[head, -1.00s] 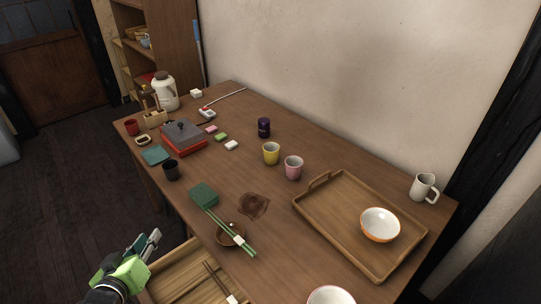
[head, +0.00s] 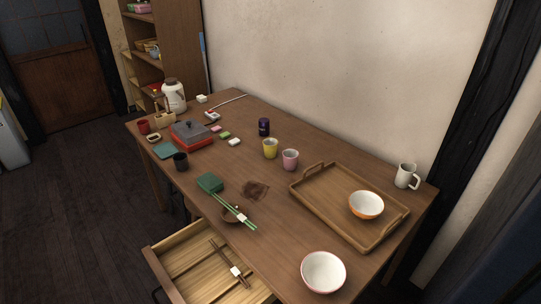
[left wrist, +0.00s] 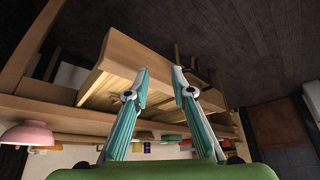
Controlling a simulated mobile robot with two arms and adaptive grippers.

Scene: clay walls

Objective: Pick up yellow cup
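The yellow cup (head: 270,148) stands upright on the wooden table (head: 300,215), near its middle and beside a pink cup (head: 290,160). No gripper shows in the head view. My left gripper (left wrist: 160,78) shows in the left wrist view with its two fingers apart and nothing between them. It is by the open wooden drawer, away from the yellow cup. I cannot make out the yellow cup in the left wrist view. My right gripper is in neither view.
An open drawer (head: 183,262) juts from the table's front. A dark purple can (head: 264,127) stands behind the yellow cup. A tray (head: 325,207) with a bowl (head: 366,205) lies to the right. Chopsticks (head: 234,211) and a white bowl (head: 323,272) are nearer the front.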

